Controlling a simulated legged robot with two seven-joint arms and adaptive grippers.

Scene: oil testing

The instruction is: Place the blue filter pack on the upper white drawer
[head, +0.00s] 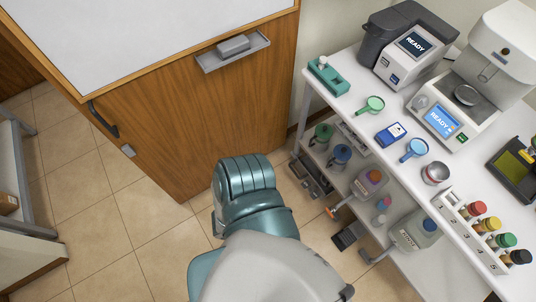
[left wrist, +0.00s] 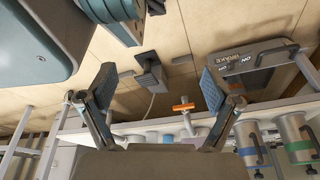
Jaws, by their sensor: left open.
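The blue filter pack (head: 391,133), a small flat blue box with a pale label, lies on the white top surface (head: 375,108) of the bench in the head view. It lies between a green-handled strainer and a blue-handled one. I cannot make out a white drawer in either view. My left gripper (left wrist: 158,85) shows in the left wrist view with its two fingers wide apart and nothing between them. It is away from the pack, which I cannot see in that view. A teal and grey arm of mine fills the lower middle of the head view; no fingers show there.
Around the pack are a green strainer (head: 371,106), a blue strainer (head: 414,149), a metal cup (head: 435,173) and a rack of capped bottles (head: 467,225). Two READY machines stand behind. Bottles fill the lower shelf. Open tiled floor (head: 115,215) lies left, before a wooden whiteboard panel (head: 205,105).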

